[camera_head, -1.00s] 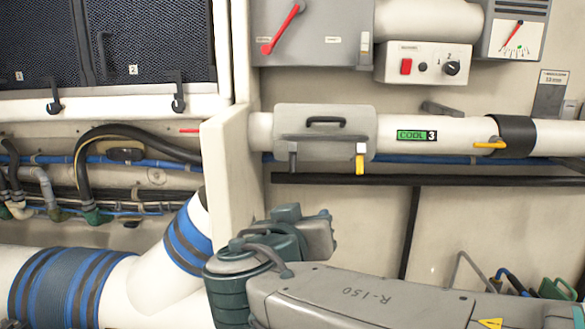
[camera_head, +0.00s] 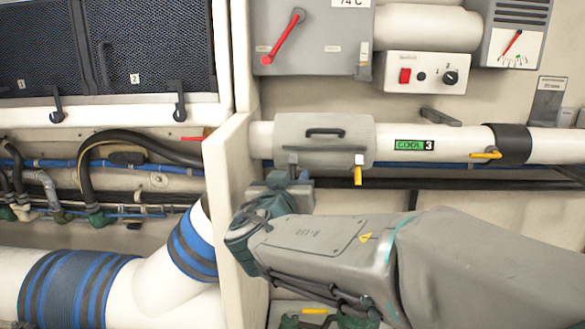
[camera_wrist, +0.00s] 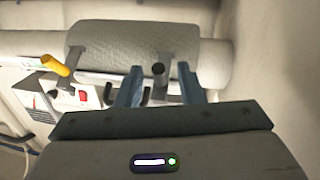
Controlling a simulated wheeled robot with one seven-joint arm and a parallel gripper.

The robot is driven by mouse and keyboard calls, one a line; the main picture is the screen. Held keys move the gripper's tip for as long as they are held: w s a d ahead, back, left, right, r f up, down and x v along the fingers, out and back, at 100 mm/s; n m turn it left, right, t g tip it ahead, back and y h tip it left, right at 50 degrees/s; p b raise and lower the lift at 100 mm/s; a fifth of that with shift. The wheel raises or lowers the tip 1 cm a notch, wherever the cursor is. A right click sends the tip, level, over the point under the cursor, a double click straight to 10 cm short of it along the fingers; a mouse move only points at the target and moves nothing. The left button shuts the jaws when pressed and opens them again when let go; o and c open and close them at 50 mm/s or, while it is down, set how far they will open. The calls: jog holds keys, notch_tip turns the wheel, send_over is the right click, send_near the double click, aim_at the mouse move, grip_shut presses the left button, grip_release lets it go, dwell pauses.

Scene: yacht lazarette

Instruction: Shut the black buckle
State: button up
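The black buckle (camera_wrist: 158,70) hangs from the lower edge of the grey cover (camera_head: 350,130) on the white pipe. In the wrist view its dark lever points toward the camera, between my two fingers. My gripper (camera_wrist: 160,85) is open, with one finger on each side of the lever; I cannot tell whether either touches it. In the head view my gripper (camera_head: 292,178) is just below the left part of the cover and hides most of the black buckle. The yellow buckle (camera_head: 358,175) hangs at the cover's right end and shows at left in the wrist view (camera_wrist: 55,66).
A cream panel edge (camera_head: 228,180) stands close left of my gripper. A black rail (camera_head: 450,184) runs below the white pipe (camera_head: 465,140). A yellow-handled valve (camera_head: 487,154) is farther right. A control box (camera_head: 425,72) is above. The wall below the rail is mostly clear.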

jog(key=shift+w+d, duration=0.15)
jog(key=shift+w, duration=0.6)
grip_shut()
